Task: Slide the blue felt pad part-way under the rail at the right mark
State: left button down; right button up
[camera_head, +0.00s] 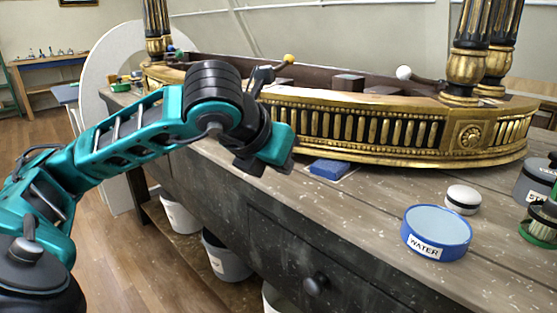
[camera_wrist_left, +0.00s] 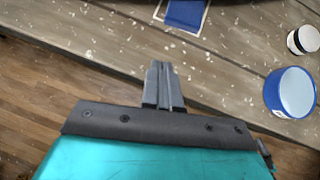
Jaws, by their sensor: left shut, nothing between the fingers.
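The blue felt pad (camera_head: 329,168) lies flat on the bench top, just in front of the lower edge of the gilt rail (camera_head: 390,135). Whether any of it is under the rail is hard to tell. In the left wrist view the pad (camera_wrist_left: 186,12) sits at the top edge, partly cut off, with a thin pale outline around it that may be the mark. My left gripper (camera_head: 248,165) is at the bench's front edge, left of the pad and apart from it. In the wrist view its fingers (camera_wrist_left: 162,72) are shut and empty. My right gripper is not in view.
A blue-rimmed WATER tub (camera_head: 437,232) and a small black-and-white round pot (camera_head: 462,199) stand to the right on the bench (camera_head: 380,190). More containers stand at the far right. Gilt columns (camera_head: 468,60) rise from the rail. Bench space between pad and tub is clear.

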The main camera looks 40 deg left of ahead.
aim_at(306, 176)
pick_arm(q)
jog(key=x, duration=0.6)
jog(key=shift+b, duration=0.4)
jog(key=shift+w+a+r, duration=0.1)
jog(key=shift+w+r, duration=0.1)
jog(key=shift+w, duration=0.95)
jog(key=shift+w+a, duration=0.15)
jog(key=shift+w, duration=0.55)
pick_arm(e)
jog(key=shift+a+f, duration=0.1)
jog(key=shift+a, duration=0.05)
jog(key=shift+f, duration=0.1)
pick_arm(q)
jog(key=shift+w, duration=0.75)
jog(key=shift+w+a, duration=0.1)
jog(key=shift+w, duration=0.15)
jog(key=shift+s, duration=0.15)
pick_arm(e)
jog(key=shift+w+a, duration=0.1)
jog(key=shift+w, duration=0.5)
